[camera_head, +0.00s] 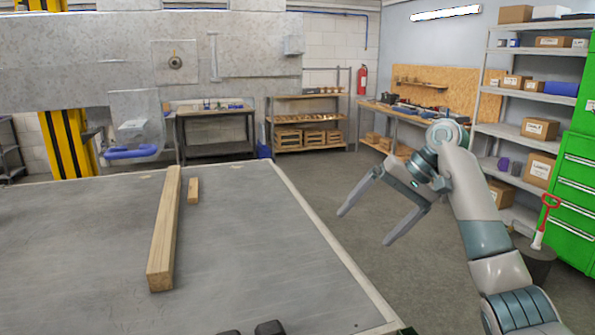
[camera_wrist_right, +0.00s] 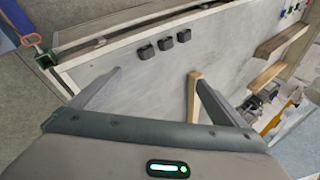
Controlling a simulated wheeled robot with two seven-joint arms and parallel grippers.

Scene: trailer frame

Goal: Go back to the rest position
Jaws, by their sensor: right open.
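My right gripper (camera_head: 364,228) is open, with its two fingers spread and nothing between them. It is held out past the right edge of the grey table (camera_head: 250,235), over the floor side. In the right wrist view the open fingers (camera_wrist_right: 159,76) point toward the table surface. My left gripper is not in view.
A long wooden beam (camera_head: 165,230) and a short wooden piece (camera_head: 193,190) lie on the table. Several dark blocks (camera_wrist_right: 165,44) sit near its rim. Shelves (camera_head: 520,130), a green cabinet (camera_head: 575,200) and a red-handled shovel (camera_head: 545,215) stand at right. The floor (camera_head: 320,185) beyond the table is clear.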

